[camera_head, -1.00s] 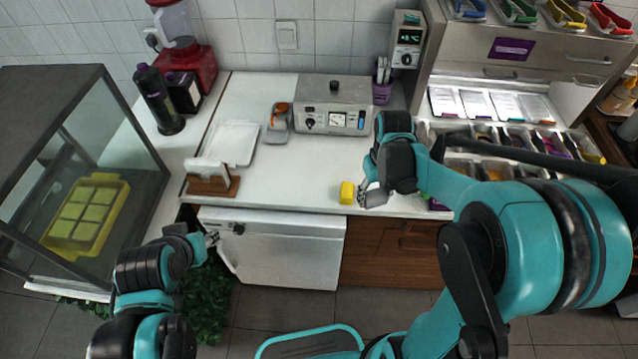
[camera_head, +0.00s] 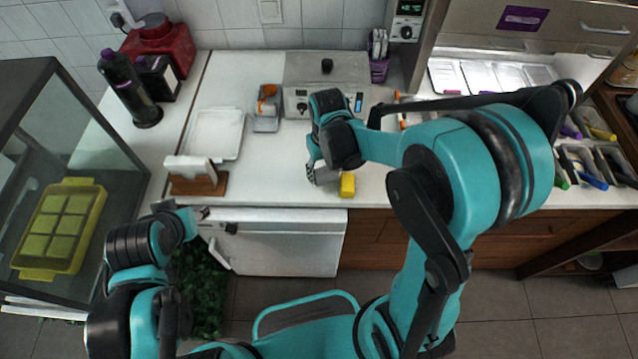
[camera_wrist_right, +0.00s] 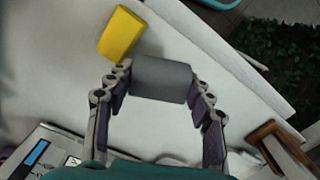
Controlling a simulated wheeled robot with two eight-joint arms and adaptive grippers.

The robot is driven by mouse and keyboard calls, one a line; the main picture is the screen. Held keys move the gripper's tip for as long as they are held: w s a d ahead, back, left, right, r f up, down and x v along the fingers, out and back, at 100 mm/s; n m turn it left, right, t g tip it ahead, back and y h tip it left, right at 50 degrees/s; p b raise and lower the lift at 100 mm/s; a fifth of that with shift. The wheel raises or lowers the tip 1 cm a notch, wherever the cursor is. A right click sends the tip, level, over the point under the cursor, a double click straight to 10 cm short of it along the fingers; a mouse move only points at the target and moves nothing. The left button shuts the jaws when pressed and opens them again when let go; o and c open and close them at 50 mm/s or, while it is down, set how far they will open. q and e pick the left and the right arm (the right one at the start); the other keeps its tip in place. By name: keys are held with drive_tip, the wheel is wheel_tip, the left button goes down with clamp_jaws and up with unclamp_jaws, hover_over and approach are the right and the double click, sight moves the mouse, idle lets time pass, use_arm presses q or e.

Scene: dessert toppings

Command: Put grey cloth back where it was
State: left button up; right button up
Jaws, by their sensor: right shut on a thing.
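The grey cloth (camera_wrist_right: 163,82) is a rolled grey cylinder between the two fingers of my right gripper (camera_wrist_right: 155,88) in the right wrist view. My right gripper is shut on it. In the head view my right gripper (camera_head: 320,174) is low over the white counter, near its front edge, just left of a yellow block (camera_head: 348,186). The cloth (camera_head: 327,175) shows there only partly. I cannot tell whether it touches the counter. My left gripper (camera_head: 203,213) is at the counter's front edge, above the white door; its jaws are too small to judge.
A wooden napkin holder (camera_head: 200,185), a white tray (camera_head: 214,134) and an orange-and-grey tool (camera_head: 266,108) are on the left counter. A silver machine (camera_head: 300,72) stands behind my right gripper. The counter between the napkin holder and my right gripper is clear.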

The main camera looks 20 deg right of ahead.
sight(319, 189)
drive_tip(key=shift+a+f, duration=0.45)
drive_tip(key=shift+a, duration=0.3)
drive_tip(key=shift+f+b, duration=0.9)
drive_tip(key=shift+f, duration=1.05)
drive_tip(key=shift+f, duration=0.15)
drive_tip(key=o, duration=1)
